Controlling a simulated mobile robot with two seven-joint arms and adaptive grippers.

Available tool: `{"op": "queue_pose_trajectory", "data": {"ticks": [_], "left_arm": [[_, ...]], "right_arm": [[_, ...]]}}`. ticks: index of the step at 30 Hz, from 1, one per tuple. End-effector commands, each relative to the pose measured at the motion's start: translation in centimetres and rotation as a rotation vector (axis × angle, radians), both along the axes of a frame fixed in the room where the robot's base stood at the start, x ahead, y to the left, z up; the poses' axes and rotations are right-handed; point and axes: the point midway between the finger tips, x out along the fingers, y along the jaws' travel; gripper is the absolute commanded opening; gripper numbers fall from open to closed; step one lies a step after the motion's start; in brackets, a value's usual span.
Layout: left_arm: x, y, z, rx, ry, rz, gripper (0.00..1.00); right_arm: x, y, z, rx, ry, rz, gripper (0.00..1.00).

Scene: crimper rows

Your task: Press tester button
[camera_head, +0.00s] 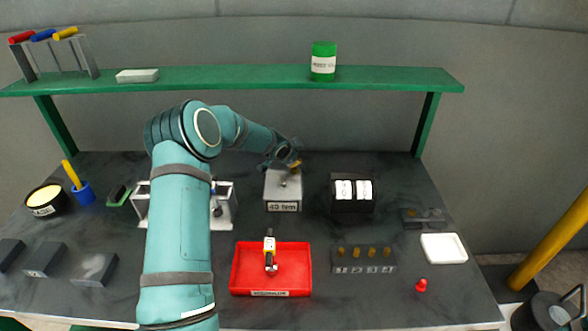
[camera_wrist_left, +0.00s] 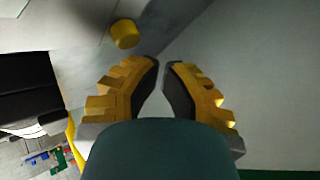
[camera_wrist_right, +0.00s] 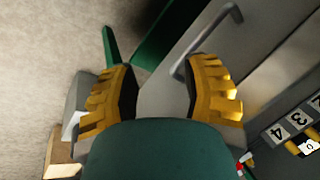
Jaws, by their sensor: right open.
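The tester appears to be the grey block (camera_head: 283,190) with a "45"-type label on its front, at the middle of the bench in the head view. My left gripper (camera_head: 292,164) is over its back edge, partly hidden by my wrist. In the left wrist view a short yellow round button (camera_wrist_left: 125,33) stands on a grey surface, just beyond and left of my left fingertips (camera_wrist_left: 162,64). Those fingertips are nearly together with nothing seen between them, and look apart from the button. My right gripper (camera_wrist_right: 160,70) is open and empty in the right wrist view, outside the head view.
A green shelf (camera_head: 220,80) spans the back. A white fixture (camera_head: 226,212) stands left, partly behind my arm.

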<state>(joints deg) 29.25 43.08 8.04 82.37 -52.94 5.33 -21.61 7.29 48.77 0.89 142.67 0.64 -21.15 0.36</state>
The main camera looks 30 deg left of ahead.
Motion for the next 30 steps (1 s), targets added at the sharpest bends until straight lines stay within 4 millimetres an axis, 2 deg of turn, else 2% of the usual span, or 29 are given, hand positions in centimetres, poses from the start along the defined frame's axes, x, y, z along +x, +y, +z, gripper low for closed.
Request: {"op": "queue_pose_trajectory", "data": {"ticks": [22, 30], "left_arm": [[-0.01, 0.0, -0.03, 0.0, 0.0, 0.0, 0.0], [0.0, -0.02, -0.88, 0.001, 0.0, -0.001, 0.0]], "right_arm": [[0.01, -0.01, -0.03, 0.0, 0.0, 0.0, 0.47], [0.01, 0.0, -0.77, 0.0, 0.0, 0.0, 0.47]]}}
